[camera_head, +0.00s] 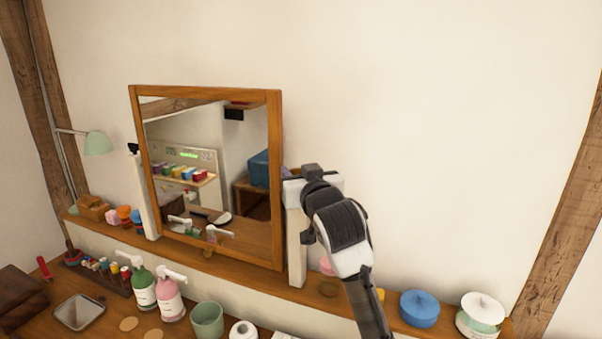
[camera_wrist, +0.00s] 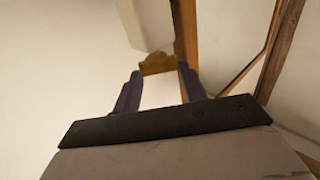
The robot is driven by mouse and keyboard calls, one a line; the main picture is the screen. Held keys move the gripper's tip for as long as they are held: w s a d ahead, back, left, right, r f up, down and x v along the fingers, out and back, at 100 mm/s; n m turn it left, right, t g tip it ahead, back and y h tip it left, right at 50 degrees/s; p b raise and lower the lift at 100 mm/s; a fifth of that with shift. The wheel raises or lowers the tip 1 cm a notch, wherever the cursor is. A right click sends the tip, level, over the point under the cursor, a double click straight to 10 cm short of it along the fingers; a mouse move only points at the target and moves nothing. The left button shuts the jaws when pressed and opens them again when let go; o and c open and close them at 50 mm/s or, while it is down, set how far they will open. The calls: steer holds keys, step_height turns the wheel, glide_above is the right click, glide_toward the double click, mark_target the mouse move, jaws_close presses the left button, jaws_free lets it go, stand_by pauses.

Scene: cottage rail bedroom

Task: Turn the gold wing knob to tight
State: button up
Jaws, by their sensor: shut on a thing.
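The gold wing knob (camera_wrist: 157,64) shows in the wrist view between the tips of my gripper's two purple fingers, beside the mirror's wooden frame. My gripper (camera_wrist: 159,78) is shut on the knob. In the head view my gripper (camera_head: 290,178) is at the right side of the wood-framed mirror (camera_head: 276,150), at the top of the right white post (camera_head: 296,245). The knob is hidden there behind my gripper and wrist. I cannot read any tight mark or how far the knob is turned.
A wooden shelf (camera_head: 245,277) runs below the mirror. A blue round tin (camera_head: 420,308) and a white-lidded jar (camera_head: 480,314) stand on it at the right. Pink (camera_head: 169,297) and green (camera_head: 143,290) pump bottles stand in front. The wall right of my arm is clear.

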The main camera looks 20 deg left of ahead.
steer(key=o, duration=1)
steer(key=shift+s+d, duration=0.1)
